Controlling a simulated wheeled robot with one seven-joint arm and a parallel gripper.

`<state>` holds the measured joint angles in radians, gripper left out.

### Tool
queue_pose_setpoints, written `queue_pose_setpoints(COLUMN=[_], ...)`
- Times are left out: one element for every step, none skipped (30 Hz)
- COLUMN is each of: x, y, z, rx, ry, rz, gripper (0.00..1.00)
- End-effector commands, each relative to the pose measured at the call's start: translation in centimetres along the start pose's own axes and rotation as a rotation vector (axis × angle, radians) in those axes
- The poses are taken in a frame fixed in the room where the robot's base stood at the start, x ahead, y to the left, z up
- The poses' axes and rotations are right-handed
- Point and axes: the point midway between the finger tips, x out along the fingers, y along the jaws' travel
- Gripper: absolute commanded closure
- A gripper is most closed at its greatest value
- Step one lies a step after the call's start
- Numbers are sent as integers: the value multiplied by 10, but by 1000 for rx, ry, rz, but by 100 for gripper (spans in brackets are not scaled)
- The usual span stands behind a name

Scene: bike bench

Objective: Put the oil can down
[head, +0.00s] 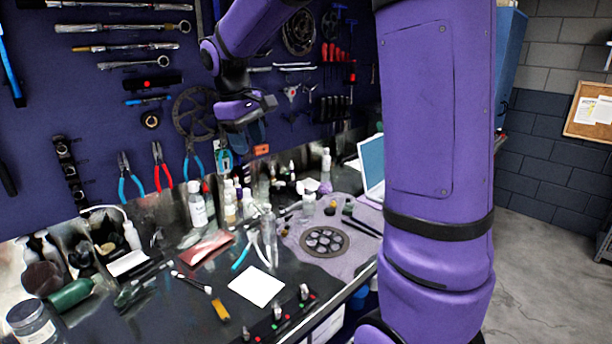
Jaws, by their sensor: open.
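My gripper (243,146) hangs in front of the tool board, above the bottles at the back of the bench. Its fingers are apart, and I see nothing clearly held between them. I cannot single out the oil can for certain among the small bottles. A clear slim bottle (268,232) stands upright near the middle of the dark bench (195,322), below my gripper and apart from it. A white bottle (197,206) and several smaller bottles stand behind it to the left.
A grey mat (300,262) carries a round chainring (325,241). A white card (256,286), a red pouch (206,246) and blue-handled pliers (241,257) lie nearby. A laptop (371,165) stands at the right. A green bottle (70,295) lies at the left. Bare bench shows at the front.

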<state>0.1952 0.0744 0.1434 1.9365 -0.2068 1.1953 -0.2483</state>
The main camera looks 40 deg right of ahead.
Motion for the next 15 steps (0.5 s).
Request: queue_pose_setpoints(x=[-10, -14, -19, -23, -26, -29, -32, -34, -36, -37, -38, -39, -39, -38, -38], y=[-9, -14, -20, -25, -30, -36, -41, -46, -52, -56, -61, -67, -71, -75, -81], z=[16, 24, 35, 44, 52, 63, 72, 80, 91, 100, 108, 119, 128, 136, 146], rx=[17, 27, 42, 53, 64, 78, 90, 101, 116, 127, 137, 152, 164, 175, 188], ry=[33, 50, 74, 92, 110, 135, 153, 172, 197, 215, 234, 260, 279, 297, 323], rz=[7, 9, 11, 12, 12, 13, 12, 11, 9, 7, 5, 0, -3, -7, -13], gripper=[51, 51, 51, 51, 51, 51, 51, 51, 51, 51, 51, 51, 51, 51, 51])
